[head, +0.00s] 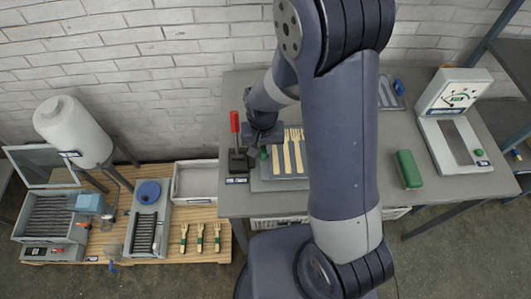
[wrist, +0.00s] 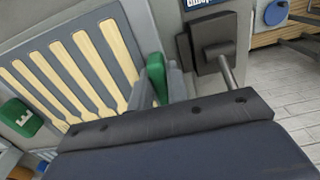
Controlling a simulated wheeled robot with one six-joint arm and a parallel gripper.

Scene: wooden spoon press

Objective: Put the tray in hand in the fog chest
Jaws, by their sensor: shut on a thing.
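The grey tray (head: 265,184) with several pale wooden pieces is at the left part of the grey bench. My gripper (head: 263,152) is shut on its green handle, which shows in the wrist view (wrist: 156,78). The tray's grey face (wrist: 140,25) and a second green handle (wrist: 18,117) also show there. I cannot tell whether the tray touches the bench. A grey chest (head: 45,235) with a slatted inside and a raised clear lid (head: 40,165) stands at the lower left; it looks like the fog chest. My arm hides part of the bench.
A red-handled press (head: 236,150) stands left of the tray. A blue-knobbed slatted unit (head: 148,225), a white bin (head: 195,182) and several small wooden forks (head: 200,237) are on the low wooden platform. A white tank (head: 72,130) stands behind. A green block (head: 408,169) lies at right.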

